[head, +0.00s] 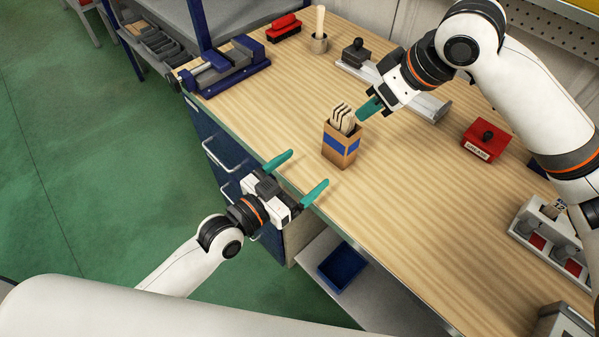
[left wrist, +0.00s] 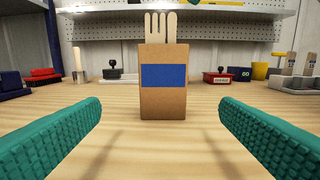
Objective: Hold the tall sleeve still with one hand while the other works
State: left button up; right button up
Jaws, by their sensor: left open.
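The tall sleeve (head: 341,151) is a brown upright box with a blue band, standing on the wooden table. Pale wooden sticks (head: 342,118) rise from its open top. In the left wrist view the sleeve (left wrist: 163,100) is centred between my fingers, some way ahead, with the sticks (left wrist: 160,27) on top. My left gripper (head: 308,167) is open and empty at the table's front edge, its teal fingers apart and not touching the sleeve. My right gripper (head: 369,108) is just right of the stick tops, pointing down-left; its fingers overlap, so their opening is unclear.
A blue-and-grey vise (head: 226,68), a red brush (head: 284,28) and a cup with a stick (head: 319,42) stand at the back left. A grey metal rail (head: 425,107) lies behind the sleeve. A red box (head: 484,139) is at right. The table around the sleeve is clear.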

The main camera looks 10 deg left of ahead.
aim_at(333, 149)
pick_arm(q)
jog(key=shift+d, duration=0.3)
jog(key=x, duration=1.1)
jog(key=shift+w+d, duration=0.1)
jog(key=shift+w, duration=0.2)
jog(key=c, duration=1)
jog(key=shift+c, duration=0.2)
